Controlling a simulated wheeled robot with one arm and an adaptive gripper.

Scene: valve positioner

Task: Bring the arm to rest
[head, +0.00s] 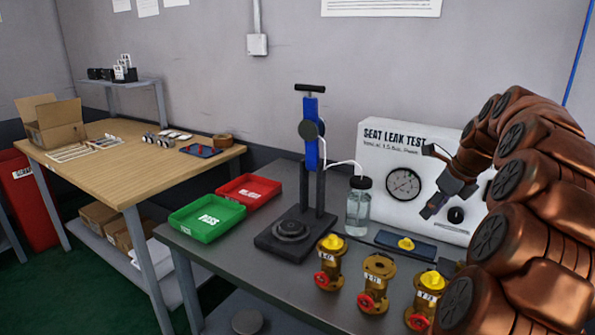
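My copper-coloured arm rises at the right of the head view and bends over at the top. My gripper (434,180) hangs in front of the white seat leak test panel (385,160), above the bench. The fingers look spread apart, with nothing seen between them. The gripper is apart from the valves. Part of the panel is hidden behind the gripper and arm.
Several brass valves with red handwheels, such as the middle one (376,284), stand at the bench's front. A clamp stand (312,150), bottle (358,207), blue tray (383,241), green tray (206,220) and red tray (250,191) stand nearby. A wooden table (140,180) is left.

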